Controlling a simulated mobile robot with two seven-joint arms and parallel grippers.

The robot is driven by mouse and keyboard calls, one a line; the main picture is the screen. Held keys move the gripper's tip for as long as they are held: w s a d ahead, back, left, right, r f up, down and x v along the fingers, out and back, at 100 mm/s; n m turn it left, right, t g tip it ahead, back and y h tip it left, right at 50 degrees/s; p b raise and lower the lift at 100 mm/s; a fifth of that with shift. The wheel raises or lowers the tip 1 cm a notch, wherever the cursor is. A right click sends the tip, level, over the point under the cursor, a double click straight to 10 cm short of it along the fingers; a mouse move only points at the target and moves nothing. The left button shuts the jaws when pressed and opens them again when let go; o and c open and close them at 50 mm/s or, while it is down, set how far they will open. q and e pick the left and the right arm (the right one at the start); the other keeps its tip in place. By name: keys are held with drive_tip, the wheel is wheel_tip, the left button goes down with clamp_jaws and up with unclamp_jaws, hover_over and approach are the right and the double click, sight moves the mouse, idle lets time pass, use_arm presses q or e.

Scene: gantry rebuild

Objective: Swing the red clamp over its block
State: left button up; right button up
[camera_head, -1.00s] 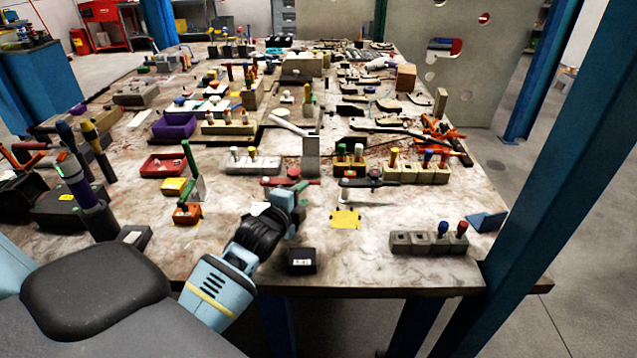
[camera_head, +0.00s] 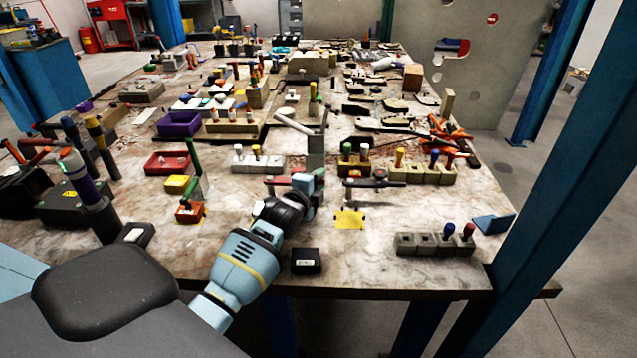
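The red clamp (camera_head: 276,180) lies in the middle of the table's near half, beside the foot of a grey upright plate (camera_head: 316,150). Only its left red part shows; my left gripper and wrist hide the rest. My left gripper (camera_head: 309,184) reaches in from the lower left and is at the clamp's right part. I cannot tell whether it touches it. Its fingers are too small and overlapped to show whether they are open or shut. I cannot make out the clamp's block. My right gripper is not in view.
A black-handled clamp (camera_head: 378,180) lies just right of the gripper, with a yellow plate (camera_head: 350,219) in front. A black box (camera_head: 306,261) stands near the front edge. Grey blocks with pegs (camera_head: 435,244) stand at the right. A blue post (camera_head: 560,180) rises at the right.

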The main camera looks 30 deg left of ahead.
use_arm(q)
clamp_jaws()
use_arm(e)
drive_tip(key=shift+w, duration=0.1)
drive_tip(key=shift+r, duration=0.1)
use_arm(q)
drive_tip(key=shift+r, duration=0.1)
